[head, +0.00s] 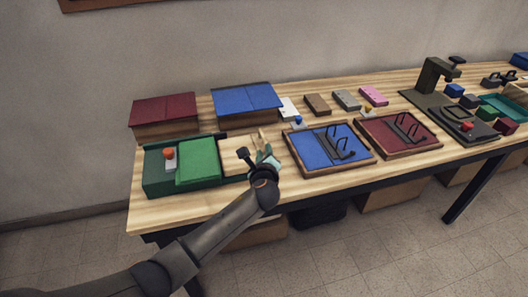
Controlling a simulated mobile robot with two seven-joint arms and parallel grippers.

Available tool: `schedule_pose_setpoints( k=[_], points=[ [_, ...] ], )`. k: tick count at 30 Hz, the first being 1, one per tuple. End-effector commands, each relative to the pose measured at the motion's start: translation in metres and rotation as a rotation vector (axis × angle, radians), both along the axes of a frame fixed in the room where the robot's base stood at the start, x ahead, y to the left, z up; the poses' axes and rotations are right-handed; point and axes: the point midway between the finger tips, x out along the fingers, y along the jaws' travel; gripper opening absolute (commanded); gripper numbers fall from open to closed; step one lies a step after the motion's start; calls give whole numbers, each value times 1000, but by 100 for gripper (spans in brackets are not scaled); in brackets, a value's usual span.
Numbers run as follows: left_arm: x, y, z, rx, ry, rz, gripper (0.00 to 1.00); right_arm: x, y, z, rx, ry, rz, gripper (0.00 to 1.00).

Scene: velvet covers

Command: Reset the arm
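My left arm comes in from the lower left and reaches over the front edge of the wooden table. My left gripper (254,148) is above the table between the green tray (160,181) and the blue framed tray (299,154). Its two fingers look spread apart, with nothing clearly held between them. A pale wooden piece (233,144) lies behind it, partly covered. My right gripper is not in view.
A dark red box (164,109) and a blue box (246,98) stand at the back left. A dark red framed tray (376,124) and a dark press (431,76) are to the right. Cardboard boxes (393,194) sit under the table (190,211).

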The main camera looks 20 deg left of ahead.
Motion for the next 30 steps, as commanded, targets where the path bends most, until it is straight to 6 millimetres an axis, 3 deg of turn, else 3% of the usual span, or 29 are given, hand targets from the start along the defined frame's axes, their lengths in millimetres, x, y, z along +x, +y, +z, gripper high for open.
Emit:
schedule_pose_setpoints(
  k=[6, 23, 26, 30],
  points=[
    [-11, -3, 3, 0, 0, 0, 28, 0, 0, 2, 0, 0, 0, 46],
    [-17, -3, -1, -31, 7, 11, 28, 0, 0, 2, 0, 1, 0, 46],
    [-37, -1, -17, -161, 32, 64, 28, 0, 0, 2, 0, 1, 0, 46],
    [-98, 7, -53, -505, 102, 239, 28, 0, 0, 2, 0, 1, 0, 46]
  ],
)
